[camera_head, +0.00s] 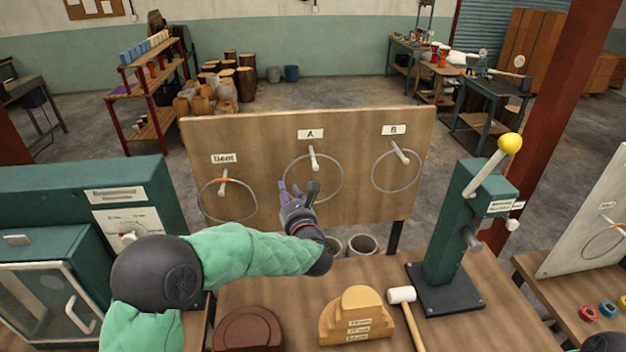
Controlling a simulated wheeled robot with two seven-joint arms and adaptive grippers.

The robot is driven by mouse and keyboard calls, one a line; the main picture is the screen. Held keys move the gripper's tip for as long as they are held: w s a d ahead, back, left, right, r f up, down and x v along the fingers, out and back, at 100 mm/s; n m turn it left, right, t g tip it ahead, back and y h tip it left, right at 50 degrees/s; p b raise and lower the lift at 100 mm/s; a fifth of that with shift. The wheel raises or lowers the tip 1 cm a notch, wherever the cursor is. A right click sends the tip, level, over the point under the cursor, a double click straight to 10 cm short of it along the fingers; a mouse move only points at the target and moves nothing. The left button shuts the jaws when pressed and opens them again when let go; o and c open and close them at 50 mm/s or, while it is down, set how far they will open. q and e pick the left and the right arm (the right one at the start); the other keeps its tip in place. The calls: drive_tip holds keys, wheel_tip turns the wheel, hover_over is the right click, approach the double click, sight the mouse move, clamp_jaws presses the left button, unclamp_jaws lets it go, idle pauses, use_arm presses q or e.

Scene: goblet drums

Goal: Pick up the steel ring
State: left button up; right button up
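Three thin steel rings hang on pegs on an upright wooden board (258,130). The ring under label A (343,178) is in the middle, the ring under label B (419,172) is at right, and the ring under the label that seems to read "Bent" (200,203) is at left and has an orange mark. My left gripper (299,189) is in front of the lower part of ring A, its fingers apart. I cannot tell whether it touches the ring. My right gripper is not in view.
A green lever press (455,225) stands right of the board; a green cabinet (50,270) stands left.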

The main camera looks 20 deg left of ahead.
use_arm(q)
drive_tip(key=p+x, duration=0.1)
drive_tip(key=x, duration=0.4)
drive_tip(key=shift+w+a+f, duration=0.1)
drive_tip(key=shift+w, duration=0.05)
clamp_jaws()
